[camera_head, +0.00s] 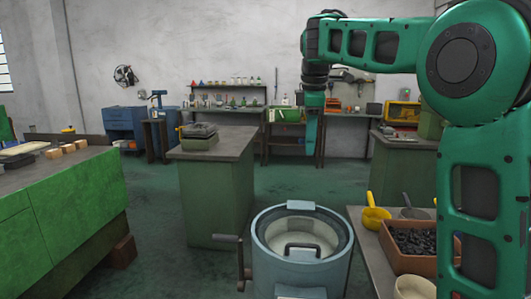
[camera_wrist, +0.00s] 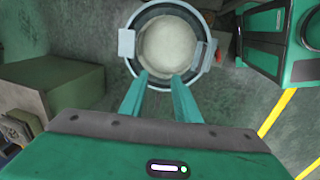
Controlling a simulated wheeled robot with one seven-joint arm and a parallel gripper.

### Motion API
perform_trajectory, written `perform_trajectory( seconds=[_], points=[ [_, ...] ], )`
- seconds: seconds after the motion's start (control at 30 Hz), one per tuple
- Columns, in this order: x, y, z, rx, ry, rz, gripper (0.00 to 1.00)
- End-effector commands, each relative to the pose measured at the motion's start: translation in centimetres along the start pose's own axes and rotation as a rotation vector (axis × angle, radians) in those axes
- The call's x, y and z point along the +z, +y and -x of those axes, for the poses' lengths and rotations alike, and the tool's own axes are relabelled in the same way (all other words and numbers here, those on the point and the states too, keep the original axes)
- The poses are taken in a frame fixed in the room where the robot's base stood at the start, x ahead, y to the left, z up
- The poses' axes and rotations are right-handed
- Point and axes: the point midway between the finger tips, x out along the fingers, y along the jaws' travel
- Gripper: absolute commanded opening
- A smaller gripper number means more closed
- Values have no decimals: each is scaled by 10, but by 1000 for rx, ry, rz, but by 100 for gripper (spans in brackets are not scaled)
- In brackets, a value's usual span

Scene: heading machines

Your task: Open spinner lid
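The spinner (camera_head: 300,265) is a blue-grey round drum at the bottom centre of the head view, with a crank (camera_head: 228,240) on its left side. Its top shows a pale round surface inside a dark ring, with a dark arched handle (camera_head: 303,246) near the front. I cannot tell whether that pale surface is the lid or the inside. In the wrist view the spinner's rim (camera_wrist: 207,65) shows at the top centre, with light grey tabs on either side. My gripper (camera_wrist: 160,76) points down above the spinner, its two green fingers apart and nothing between them. It also shows in the head view (camera_head: 311,152).
A bench at the right of the spinner holds a brown tray (camera_head: 397,262) of dark pieces, a yellow scoop (camera_head: 374,218) and a grey scoop. A green cabinet (camera_head: 215,190) stands behind left. A green workbench (camera_head: 70,215) is at the left.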

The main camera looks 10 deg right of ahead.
Motion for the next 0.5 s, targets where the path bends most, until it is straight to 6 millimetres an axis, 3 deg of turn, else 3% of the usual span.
perform_trajectory(
  seconds=[0.13,0.27,0.5],
  points=[
    [18,-8,-4,-9,-4,-68,29],
    [63,-36,-19,-32,-20,-269,29],
    [158,-132,-66,-83,-67,-800,29]
  ],
)
